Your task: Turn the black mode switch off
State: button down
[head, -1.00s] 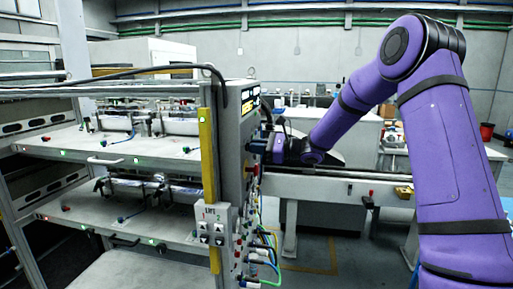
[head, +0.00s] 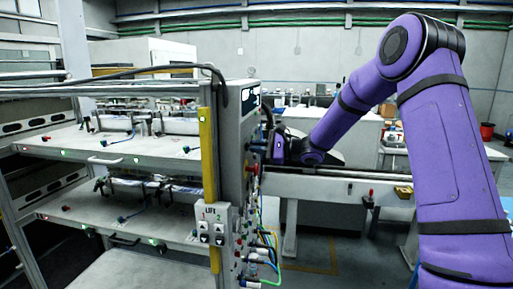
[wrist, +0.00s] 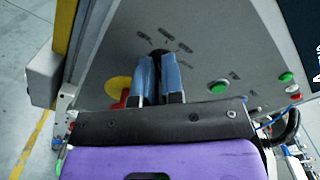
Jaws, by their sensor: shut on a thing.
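The black mode switch (wrist: 158,49) is on the grey control panel (wrist: 200,48), at the upper middle of the wrist view. Short printed labels surround it. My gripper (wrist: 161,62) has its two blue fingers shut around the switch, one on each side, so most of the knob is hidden. Its exact angle is hard to read. In the head view my gripper (head: 259,146) reaches the panel's right face from the right, and the switch itself is hidden there.
A red knob on a yellow plate (wrist: 119,87) sits just left of my fingers. Green buttons (wrist: 218,87) and a dark display (wrist: 301,38) are to the right. Cables (head: 268,250) hang below. A rack with shelves (head: 125,146) stands left of the panel.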

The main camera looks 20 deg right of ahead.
jog(key=shift+s+f+n, duration=0.1)
jog(key=shift+f+n, duration=0.05)
jog(key=shift+n, duration=1.75)
jog(key=c, duration=1.2)
grip_release()
jog(key=shift+c, duration=0.2)
jog(key=v, duration=1)
jog(key=shift+s+d, duration=0.2)
jog(key=shift+d, duration=0.15)
